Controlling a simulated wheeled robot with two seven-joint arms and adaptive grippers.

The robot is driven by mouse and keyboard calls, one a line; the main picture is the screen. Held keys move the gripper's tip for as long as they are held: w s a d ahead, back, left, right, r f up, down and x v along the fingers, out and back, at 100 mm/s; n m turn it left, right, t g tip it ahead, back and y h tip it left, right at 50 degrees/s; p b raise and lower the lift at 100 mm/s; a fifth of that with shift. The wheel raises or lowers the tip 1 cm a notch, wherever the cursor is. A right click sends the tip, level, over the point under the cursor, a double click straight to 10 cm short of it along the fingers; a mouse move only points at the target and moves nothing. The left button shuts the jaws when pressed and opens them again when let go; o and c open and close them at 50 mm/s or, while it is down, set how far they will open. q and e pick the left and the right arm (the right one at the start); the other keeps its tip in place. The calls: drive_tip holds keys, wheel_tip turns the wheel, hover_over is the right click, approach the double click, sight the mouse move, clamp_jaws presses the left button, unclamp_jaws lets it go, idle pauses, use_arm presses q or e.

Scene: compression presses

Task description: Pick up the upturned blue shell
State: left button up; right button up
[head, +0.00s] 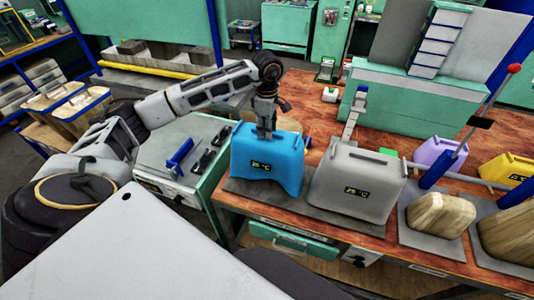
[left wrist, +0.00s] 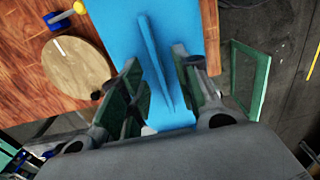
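The blue shell (head: 262,165) stands at the left front end of the wooden bench, on a dark grey mat (head: 240,190). A temperature label is on its front. My left gripper (head: 266,134) points down at the shell's top. In the left wrist view the blue shell (left wrist: 105,35) lies below, with a thin blue ridge (left wrist: 152,55) rising from it. The fingers of my left gripper (left wrist: 160,85) are on either side of this ridge, with gaps visible, so it looks open. The fingertips' depth along the ridge is hard to judge. My right gripper is in no view.
A grey shell (head: 352,185) stands close to the right of the blue one. Wooden blocks (head: 440,214), a purple shell (head: 440,153), a yellow shell (head: 505,170) and a red-knobbed lever (head: 492,105) are further right. A low cabinet (head: 150,178) stands left of the bench.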

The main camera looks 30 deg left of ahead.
use_arm(q)
drive_tip(key=shift+f, duration=0.15)
idle(0.3)
clamp_jaws()
